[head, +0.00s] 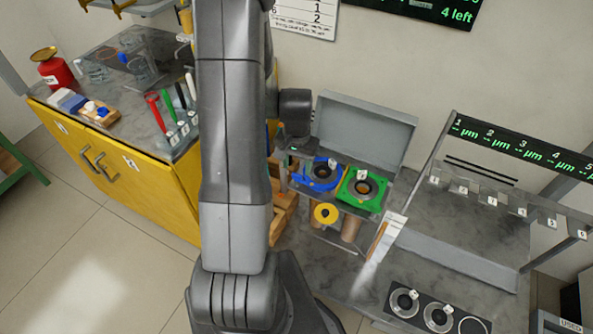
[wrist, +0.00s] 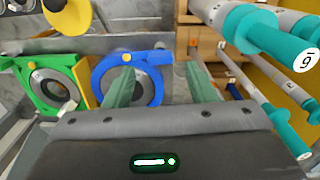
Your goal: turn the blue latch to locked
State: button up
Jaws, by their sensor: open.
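The blue latch (wrist: 103,68) is a blue ring-shaped piece around a dark metal bore, with a yellow dot and a short arm reaching right along its top in the wrist view. In the head view the blue latch (head: 310,184) sits left of a green square fixture (head: 375,204). My gripper (wrist: 158,66) is open and empty. Its left finger overlaps the blue ring in the picture, and its right finger lies right of the latch's arm. Contact cannot be told. My arm hides part of the scene in the head view.
The green fixture (wrist: 25,85) with a yellow bar stands left of the blue latch. A yellow disc (head: 318,214) is close by. Teal-ended rods (wrist: 292,53) crowd the right of the wrist view. A raised grey panel (head: 368,130) stands behind the fixtures.

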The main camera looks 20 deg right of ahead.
aim_at(297, 174)
jog(key=shift+f, duration=1.85)
jog(key=c, duration=1)
